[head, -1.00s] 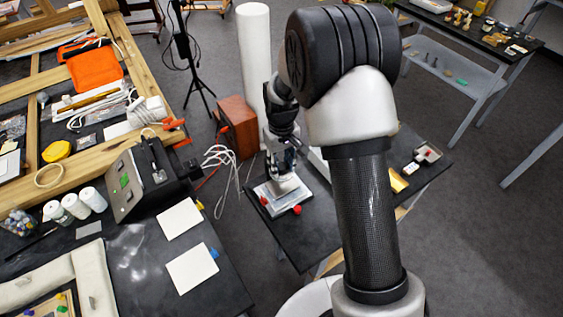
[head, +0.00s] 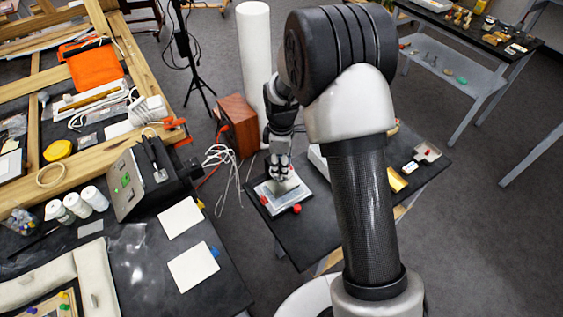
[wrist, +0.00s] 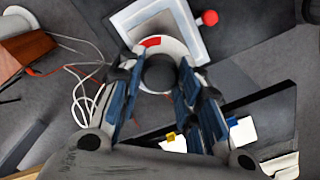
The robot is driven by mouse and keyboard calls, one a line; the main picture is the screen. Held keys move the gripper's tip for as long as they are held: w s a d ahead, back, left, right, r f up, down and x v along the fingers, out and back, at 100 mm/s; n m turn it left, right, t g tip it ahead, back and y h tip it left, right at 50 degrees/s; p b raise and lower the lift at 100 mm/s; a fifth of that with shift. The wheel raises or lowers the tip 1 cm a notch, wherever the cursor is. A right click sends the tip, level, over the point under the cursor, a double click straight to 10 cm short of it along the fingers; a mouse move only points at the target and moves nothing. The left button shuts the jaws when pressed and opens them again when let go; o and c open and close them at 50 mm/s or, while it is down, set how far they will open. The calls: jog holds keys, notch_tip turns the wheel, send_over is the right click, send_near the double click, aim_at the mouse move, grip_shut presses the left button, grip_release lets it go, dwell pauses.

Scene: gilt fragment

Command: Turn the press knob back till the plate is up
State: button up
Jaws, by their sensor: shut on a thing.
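The press (head: 298,198) is a light grey square-framed device on the small dark table, with red balls at its edge. In the wrist view the press frame (wrist: 201,45) lies just beyond my fingers. The press knob (wrist: 160,72) is a dark round cap between my blue-padded fingers. A white disc with a red mark (wrist: 152,41) shows below it. My gripper (wrist: 158,82) is shut on the knob, pointing down. In the head view my gripper (head: 279,170) hides the knob and part of the press. I cannot tell the plate's height.
A wooden box (head: 237,125) and a white column (head: 253,60) stand behind the press. White cables (head: 222,160) hang to its left. A gold block (head: 397,180) and a small tray (head: 427,152) sit at the small table's right. The left bench (head: 135,270) is cluttered.

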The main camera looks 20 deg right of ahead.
jog(key=n, duration=0.6)
jog(key=shift+n, duration=0.4)
dwell(0.3)
jog(key=o, duration=1.1)
notch_tip(320, 180, up, 12)
dwell(0.3)
